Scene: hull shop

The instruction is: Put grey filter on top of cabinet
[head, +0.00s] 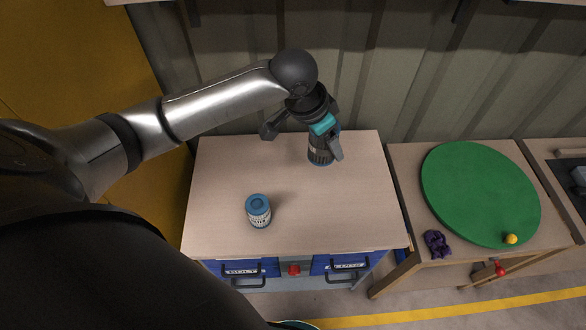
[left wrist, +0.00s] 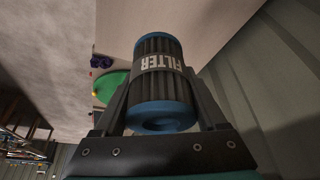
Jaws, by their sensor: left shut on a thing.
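The grey filter (head: 320,155), a dark ribbed cylinder, is at the back of the cabinet's pale top (head: 225,175) in the head view. In the left wrist view the filter (left wrist: 163,75) fills the middle, with blue end caps and white FILTER lettering. My left gripper (head: 318,138) is shut on it, with a finger on either side in the left wrist view. I cannot tell whether the filter touches the cabinet top or hangs just above it. My right gripper is not in view.
A second canister (head: 258,211), pale with a blue cap, stands on the cabinet top nearer the front. The right half of the top is clear. To the right, a table carries a green disc (head: 475,190), a yellow ball (head: 511,239) and a purple crumpled thing (head: 436,243).

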